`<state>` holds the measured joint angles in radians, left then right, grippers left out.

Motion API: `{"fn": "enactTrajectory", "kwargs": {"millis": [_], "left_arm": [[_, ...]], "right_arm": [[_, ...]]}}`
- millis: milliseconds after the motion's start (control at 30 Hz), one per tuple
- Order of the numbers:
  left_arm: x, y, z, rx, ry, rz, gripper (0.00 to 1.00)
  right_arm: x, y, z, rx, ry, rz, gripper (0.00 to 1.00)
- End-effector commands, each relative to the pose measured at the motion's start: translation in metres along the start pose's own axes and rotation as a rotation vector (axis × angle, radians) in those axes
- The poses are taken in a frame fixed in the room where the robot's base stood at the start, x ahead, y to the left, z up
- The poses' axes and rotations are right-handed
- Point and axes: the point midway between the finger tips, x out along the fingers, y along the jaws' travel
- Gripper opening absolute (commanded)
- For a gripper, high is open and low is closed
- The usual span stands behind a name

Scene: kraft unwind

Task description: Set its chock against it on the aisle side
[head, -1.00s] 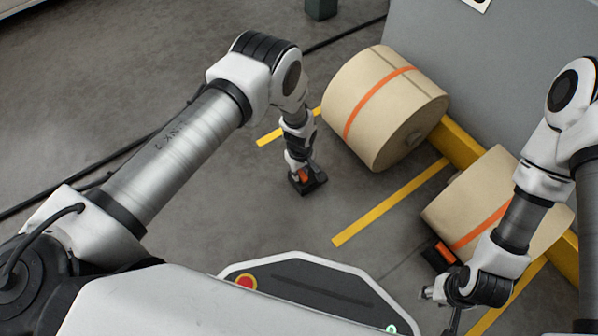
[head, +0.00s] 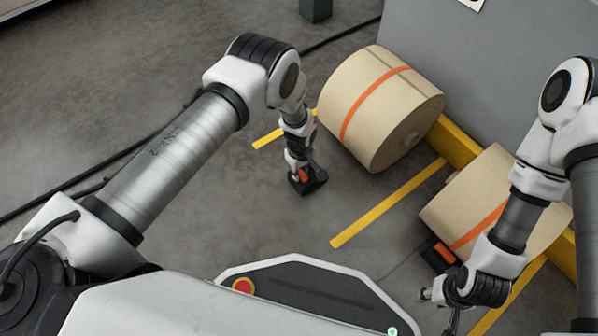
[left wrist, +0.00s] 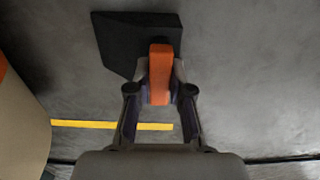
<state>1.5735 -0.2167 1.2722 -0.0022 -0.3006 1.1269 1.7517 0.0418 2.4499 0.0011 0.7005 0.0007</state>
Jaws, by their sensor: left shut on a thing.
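My left gripper (head: 299,172) is shut on the orange handle of a black wedge chock (head: 313,183). The chock also fills the top middle of the left wrist view (left wrist: 120,40), with its orange handle between the fingers (left wrist: 160,90). The chock is at or just above the floor; I cannot tell which. It is apart from the far kraft roll (head: 375,105), which has an orange band. A second roll (head: 470,200) lies nearer on the right, with another black and orange chock (head: 438,254) against its near side. My right gripper (head: 432,296) is beside that chock; its fingers are unclear.
A yellow rail (head: 455,142) runs behind the rolls along a grey machine panel (head: 500,80). Yellow floor lines (head: 388,203) mark the bays. Dark cables (head: 340,38) lie on the floor. The floor between the held chock and the far roll is clear.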

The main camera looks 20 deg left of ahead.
Motion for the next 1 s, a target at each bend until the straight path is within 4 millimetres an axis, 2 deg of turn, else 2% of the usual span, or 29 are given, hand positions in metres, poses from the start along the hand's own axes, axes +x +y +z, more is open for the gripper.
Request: {"fn": "enactTrajectory", "kwargs": {"millis": [567,600,667,700,1000], "left_arm": [[-0.0006,0.0045,0.0001,0.000,0.000,0.000,0.00],[-0.0006,0.0044,0.0001,0.000,0.000,0.000,0.23],[-0.0006,0.0044,0.0001,0.000,0.000,0.000,0.44],[-0.0005,0.0044,0.0001,0.000,0.000,0.000,0.49],[-0.0018,0.0039,0.0003,0.000,-0.001,-0.001,0.49]], "right_arm": [[0.0032,0.0000,0.0000,0.000,0.000,0.000,0.40],[0.0032,0.0000,0.0000,0.000,0.000,0.000,0.40],[0.0032,0.0000,0.0000,0.000,0.000,0.000,0.40],[0.0032,0.0000,0.0000,0.000,0.000,0.000,0.40],[0.0033,0.0001,0.0000,0.000,0.000,0.000,0.40]]}}
